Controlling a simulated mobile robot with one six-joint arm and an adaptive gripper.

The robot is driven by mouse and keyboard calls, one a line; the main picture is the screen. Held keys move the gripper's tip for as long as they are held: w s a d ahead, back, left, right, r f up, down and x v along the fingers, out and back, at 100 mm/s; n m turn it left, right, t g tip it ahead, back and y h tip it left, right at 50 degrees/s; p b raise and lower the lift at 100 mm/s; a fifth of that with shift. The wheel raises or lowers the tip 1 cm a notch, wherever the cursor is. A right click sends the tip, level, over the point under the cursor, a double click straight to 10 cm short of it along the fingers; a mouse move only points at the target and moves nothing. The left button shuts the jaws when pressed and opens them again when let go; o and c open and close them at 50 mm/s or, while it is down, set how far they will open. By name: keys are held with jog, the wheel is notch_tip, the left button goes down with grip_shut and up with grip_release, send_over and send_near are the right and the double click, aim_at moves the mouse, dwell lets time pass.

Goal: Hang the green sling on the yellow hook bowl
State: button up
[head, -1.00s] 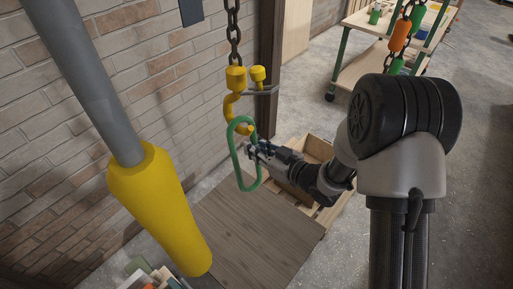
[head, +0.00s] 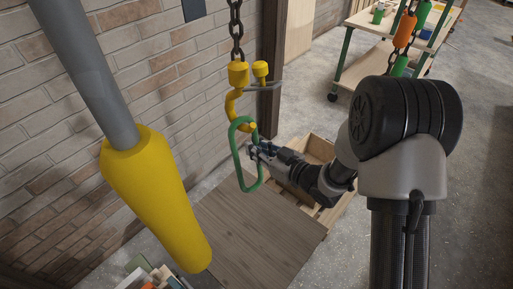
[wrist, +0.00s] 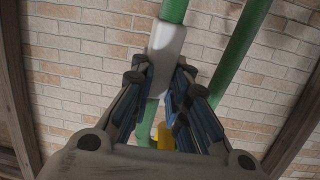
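The green sling (head: 236,167) is a long closed loop hanging upright in the head view. My gripper (head: 254,151) is at its upper right side. In the wrist view my gripper (wrist: 162,68) has a fingertip against each side of the sling's pale sleeve (wrist: 166,43), with green strands (wrist: 236,45) beyond. The yellow hook (head: 231,104) hangs from a chain, and its bowl tip (head: 252,128) overlaps the top of the loop. I cannot tell whether the loop is around the bowl or only beside it. A bit of yellow (wrist: 165,134) shows between the fingers.
A brick wall (head: 130,80) stands behind the hook. A thick yellow-sleeved grey pole (head: 155,200) fills the left foreground. Below are a wooden board (head: 250,235) and an open wooden crate (head: 322,147). A workbench (head: 385,25) and hanging coloured chain links (head: 404,30) are at the upper right.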

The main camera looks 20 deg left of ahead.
jog(key=o, duration=0.6)
jog(key=shift+c, duration=0.2)
jog(key=v, duration=1.2)
jog(key=w+d+r+m+t+h, duration=0.25)
jog(key=d+r+h, duration=0.3)
jog(key=d, duration=0.35)
jog(key=w+d+r+m+t+h, duration=0.1)
jog(key=w+d+r+m+h, duration=0.2)
jog(key=d+h, duration=0.5)
jog(key=s+d+r+m+g+h, duration=0.1)
jog(key=s+d+r+m+g, duration=0.2)
jog(key=s, duration=0.5)
jog(key=s+d+r+m+h, duration=0.1)
jog(key=s+d+r+m, duration=0.25)
jog(key=s, duration=0.55)
jog(key=s+a+f+g+y, duration=0.1)
jog(key=s+a+g, duration=0.1)
jog(key=s, duration=0.8)
jog(key=shift+s+g, duration=0.25)
jog(key=shift+g, duration=0.1)
